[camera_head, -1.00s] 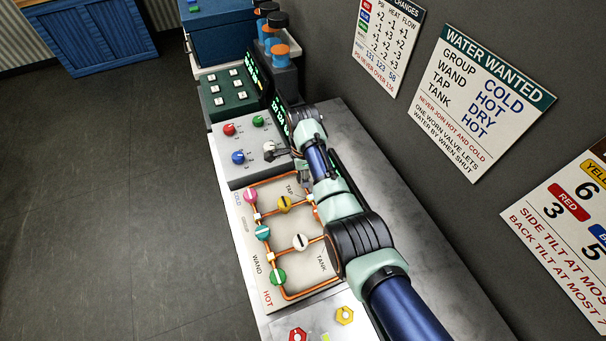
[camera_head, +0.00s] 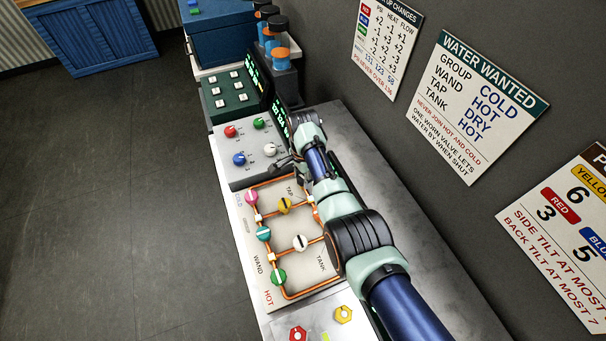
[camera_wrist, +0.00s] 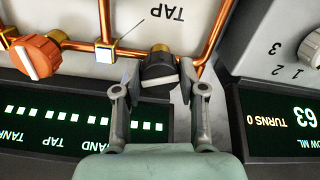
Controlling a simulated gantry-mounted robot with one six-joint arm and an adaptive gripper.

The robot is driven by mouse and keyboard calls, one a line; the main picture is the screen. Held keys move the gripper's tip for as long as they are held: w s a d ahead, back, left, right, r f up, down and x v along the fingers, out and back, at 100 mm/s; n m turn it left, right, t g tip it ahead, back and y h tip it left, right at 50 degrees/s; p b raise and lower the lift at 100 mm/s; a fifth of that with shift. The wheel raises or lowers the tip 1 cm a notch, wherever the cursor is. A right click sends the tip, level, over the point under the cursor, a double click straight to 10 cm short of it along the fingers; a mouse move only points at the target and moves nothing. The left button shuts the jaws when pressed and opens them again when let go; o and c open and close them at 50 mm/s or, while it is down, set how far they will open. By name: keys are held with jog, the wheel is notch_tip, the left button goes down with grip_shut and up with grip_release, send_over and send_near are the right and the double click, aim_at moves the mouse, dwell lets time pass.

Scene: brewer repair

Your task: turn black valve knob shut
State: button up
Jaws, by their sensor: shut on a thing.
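The black valve knob (camera_wrist: 157,70) sits on a copper pipe near the TAP label in the wrist view, with a brass collar behind it. A pale bar runs across its face, roughly level in the picture. My gripper (camera_wrist: 161,84) has one finger on each side of the knob and is shut on it. In the head view my gripper (camera_head: 291,165) is at the back end of the pipe board (camera_head: 255,238), and my arm hides the black knob there.
An orange knob (camera_wrist: 38,57) is on the pipework to the left. A lit display strip (camera_wrist: 60,118) lies below the knob, and a panel (camera_wrist: 275,40) with numbers is at right. The head view shows pink (camera_head: 251,198), yellow (camera_head: 285,205), teal (camera_head: 263,233), white (camera_head: 300,242) and green (camera_head: 278,277) knobs.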

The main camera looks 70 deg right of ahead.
aim_at(303, 178)
jog(key=n+p, duration=0.1)
jog(key=n, duration=0.5)
jog(key=shift+r+n, duration=0.1)
jog(key=shift+n, duration=0.2)
jog(key=n, duration=0.6)
jog(key=shift+n+p, duration=0.3)
jog(key=shift+p, duration=0.05)
jog(key=o, duration=1.1)
jog(key=shift+o, duration=0.2)
notch_tip(303, 178, up, 12)
